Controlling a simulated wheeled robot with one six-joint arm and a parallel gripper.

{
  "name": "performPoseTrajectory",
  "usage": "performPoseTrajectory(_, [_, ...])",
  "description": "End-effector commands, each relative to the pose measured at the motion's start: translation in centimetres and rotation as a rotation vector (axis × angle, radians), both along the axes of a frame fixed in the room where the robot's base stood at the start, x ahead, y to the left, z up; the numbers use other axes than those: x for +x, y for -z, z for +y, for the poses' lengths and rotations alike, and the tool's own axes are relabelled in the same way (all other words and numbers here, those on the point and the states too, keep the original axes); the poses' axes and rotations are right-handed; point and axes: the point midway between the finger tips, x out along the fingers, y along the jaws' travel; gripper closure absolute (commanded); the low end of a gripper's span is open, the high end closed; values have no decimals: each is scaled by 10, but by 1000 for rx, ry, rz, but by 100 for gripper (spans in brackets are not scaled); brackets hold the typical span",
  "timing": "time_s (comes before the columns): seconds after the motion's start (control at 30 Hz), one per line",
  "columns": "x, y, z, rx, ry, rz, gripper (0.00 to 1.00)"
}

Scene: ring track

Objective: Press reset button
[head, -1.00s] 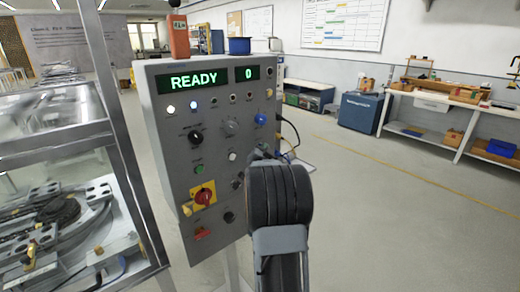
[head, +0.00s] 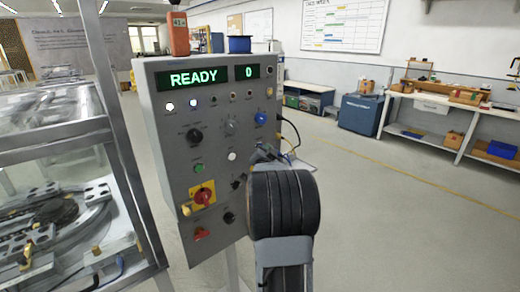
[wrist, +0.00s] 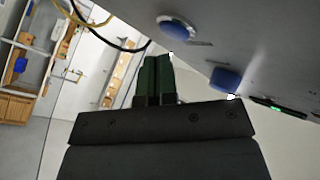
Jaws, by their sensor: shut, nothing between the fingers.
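A grey control panel (head: 215,218) shows READY and 0 on its green displays. Its face carries a blue round control (head: 261,118), a white button (head: 231,156), a green button (head: 198,168) and a red knob on a yellow plate (head: 203,195). The labels are too small to read, so I cannot tell which is reset. My gripper is mostly hidden behind my wrist in the head view, near the panel's right edge. In the wrist view its dark green fingers (wrist: 157,58) are shut and empty, apart from a blue domed button (wrist: 178,28) on the panel.
Another blue piece (wrist: 225,80) shows near the panel edge in the wrist view. Cables (head: 292,140) hang at the panel's right side. A metal-framed station (head: 125,165) stands close on the left. The floor to the right is clear.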

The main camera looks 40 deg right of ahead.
Motion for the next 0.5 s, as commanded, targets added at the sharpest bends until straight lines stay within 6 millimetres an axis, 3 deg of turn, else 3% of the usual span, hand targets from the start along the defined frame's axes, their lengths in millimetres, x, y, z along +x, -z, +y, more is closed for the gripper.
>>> performPoseTrajectory(0.17, [-3,1,0,0,1,0,100])
performPoseTrajectory(0.5, [-34,3,2,-2,3,-1,100])
